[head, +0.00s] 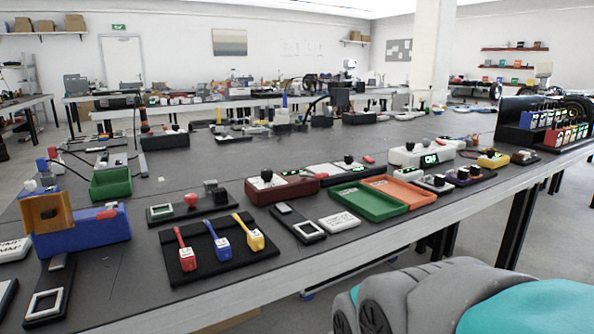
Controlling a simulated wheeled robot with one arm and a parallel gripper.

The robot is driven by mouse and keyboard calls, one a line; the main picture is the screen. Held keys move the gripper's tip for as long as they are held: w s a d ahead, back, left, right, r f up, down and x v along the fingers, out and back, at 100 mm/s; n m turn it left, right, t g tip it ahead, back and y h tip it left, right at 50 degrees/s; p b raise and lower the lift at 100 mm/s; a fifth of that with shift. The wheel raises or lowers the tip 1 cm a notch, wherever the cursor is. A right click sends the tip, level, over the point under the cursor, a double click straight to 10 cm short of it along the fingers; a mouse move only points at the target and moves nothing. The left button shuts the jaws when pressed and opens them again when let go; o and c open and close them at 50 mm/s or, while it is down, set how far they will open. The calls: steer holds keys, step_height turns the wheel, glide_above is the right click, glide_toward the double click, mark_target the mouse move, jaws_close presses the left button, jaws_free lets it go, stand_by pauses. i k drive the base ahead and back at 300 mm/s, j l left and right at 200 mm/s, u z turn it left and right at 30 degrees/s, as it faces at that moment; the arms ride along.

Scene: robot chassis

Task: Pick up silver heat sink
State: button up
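I cannot pick out a silver heat sink with certainty among the many small items on the long dark workbench (120,283). A small dark grey block (211,188) stands near the bench's middle, but it is too small to tell whether it has fins. My gripper is not in view.
A black mat with red, blue and yellow tools (222,243) lies near the front edge. Green (368,203) and orange (400,192) trays sit right of it. A blue and orange device (80,228) stands left. A black rack (515,125) stands far right.

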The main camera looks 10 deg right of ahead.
mark_target(209, 184)
steer(key=i+l+z, duration=0.25)
steer(key=i+l, duration=0.4)
steer(key=l, duration=0.3)
steer(key=i+l+z, duration=0.2)
steer(key=i+l, duration=0.6)
steer(key=u, duration=2.05)
steer(key=i+j+z, duration=0.15)
steer(key=j, duration=0.45)
steer(key=k, duration=0.05)
